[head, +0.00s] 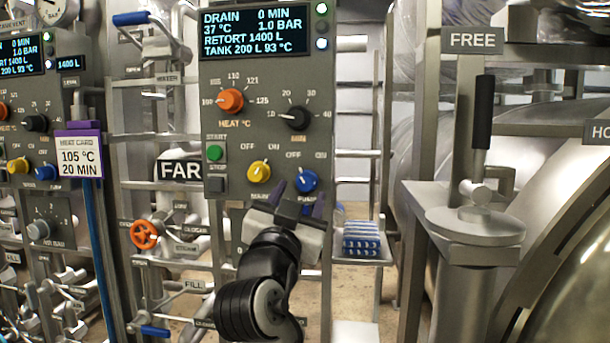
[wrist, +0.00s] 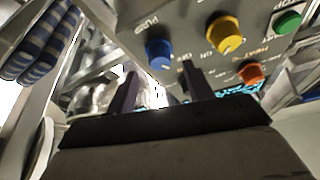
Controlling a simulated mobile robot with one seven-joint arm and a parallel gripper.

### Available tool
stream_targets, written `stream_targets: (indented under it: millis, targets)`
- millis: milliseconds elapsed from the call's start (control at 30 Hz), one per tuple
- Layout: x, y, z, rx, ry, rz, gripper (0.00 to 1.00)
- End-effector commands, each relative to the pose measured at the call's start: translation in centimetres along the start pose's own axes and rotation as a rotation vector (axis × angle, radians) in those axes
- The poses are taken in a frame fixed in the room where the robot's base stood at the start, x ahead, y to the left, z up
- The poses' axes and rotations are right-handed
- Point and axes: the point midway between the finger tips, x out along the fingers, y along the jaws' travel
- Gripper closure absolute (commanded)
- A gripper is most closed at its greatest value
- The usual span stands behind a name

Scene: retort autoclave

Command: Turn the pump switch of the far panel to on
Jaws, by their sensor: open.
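The far panel (head: 213,120) is a grey box beside a FAR sign (head: 180,170). Its pump switch (head: 306,180) is a blue knob at the lower right, with OFF and ON above it. Its white mark seems to lean up-left, toward OFF. My gripper (head: 298,198) is open just below and in front of the knob. In the wrist view the blue pump switch (wrist: 159,53) lies just beyond the two dark fingertips (wrist: 160,71), roughly in line with the gap. Nothing is between the fingers; contact with the knob cannot be told.
A yellow knob (head: 259,171) sits left of the pump switch, and a green start button (head: 215,153) farther left. Orange (head: 230,101) and black (head: 297,117) dials are above. A rack with blue-striped items (head: 361,240) stands right of the panel. Pipes crowd the left.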

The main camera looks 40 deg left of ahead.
Motion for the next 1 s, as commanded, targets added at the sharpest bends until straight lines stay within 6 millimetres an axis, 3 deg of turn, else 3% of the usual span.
stream_targets:
  millis: [100,233,667,1000]
  targets:
    - [2.3,0.0,-0.3,-0.002,0.0,0.002,0.48]
    - [3.8,0.0,-0.1,-0.003,0.0,0.001,0.48]
    - [4.7,0.0,0.0,-0.001,0.001,-0.001,0.48]
    - [4.6,0.0,0.0,-0.001,0.001,-0.001,0.93]
